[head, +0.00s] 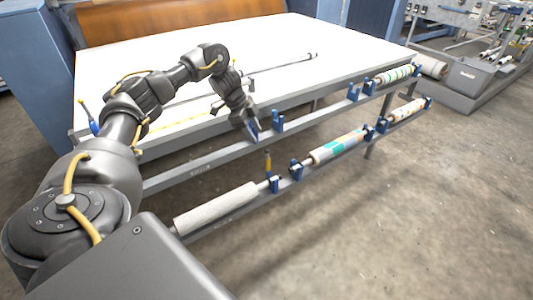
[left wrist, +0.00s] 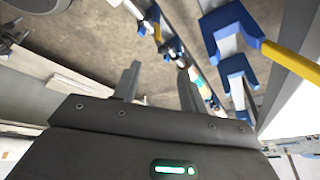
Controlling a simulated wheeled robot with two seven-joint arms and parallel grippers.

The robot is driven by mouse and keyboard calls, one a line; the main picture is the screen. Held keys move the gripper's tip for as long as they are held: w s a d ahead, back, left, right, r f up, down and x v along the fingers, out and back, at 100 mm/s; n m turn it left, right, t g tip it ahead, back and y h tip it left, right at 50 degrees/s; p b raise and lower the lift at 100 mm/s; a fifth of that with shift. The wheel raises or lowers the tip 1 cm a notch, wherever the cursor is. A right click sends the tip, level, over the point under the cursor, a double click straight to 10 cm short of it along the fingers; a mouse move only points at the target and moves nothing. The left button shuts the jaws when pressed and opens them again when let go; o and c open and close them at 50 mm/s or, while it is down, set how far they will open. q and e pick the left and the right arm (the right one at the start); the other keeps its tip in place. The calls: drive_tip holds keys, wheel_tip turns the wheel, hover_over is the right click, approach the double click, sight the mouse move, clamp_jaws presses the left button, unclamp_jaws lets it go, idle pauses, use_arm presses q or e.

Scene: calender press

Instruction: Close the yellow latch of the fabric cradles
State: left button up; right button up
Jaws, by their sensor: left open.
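My left gripper (head: 252,127) is over the upper rail, close to a blue cradle (head: 278,121). In the left wrist view its two grey fingers (left wrist: 158,78) stand apart with nothing between them. That view shows a blue cradle (left wrist: 228,28) to the right of the fingers, with a yellow latch (left wrist: 292,60) sticking out from it. In the head view, a yellow latch (head: 267,163) stands upright by a lower-rail cradle (head: 274,184). Another yellow latch (head: 83,111) leans up from a blue cradle (head: 95,128) at the upper rail's left end. My right gripper is not in view.
Fabric rolls lie along the lower rail, including a white roll (head: 215,208) and a patterned roll (head: 337,147). A patterned roll (head: 393,75) is on the upper rail. A large white table (head: 190,50) stands behind. The floor (head: 420,220) at right is clear.

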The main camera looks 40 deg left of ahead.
sight(266, 151)
use_arm(q)
drive_tip(key=x, duration=1.1)
drive_tip(key=shift+c, duration=0.2)
clamp_jaws()
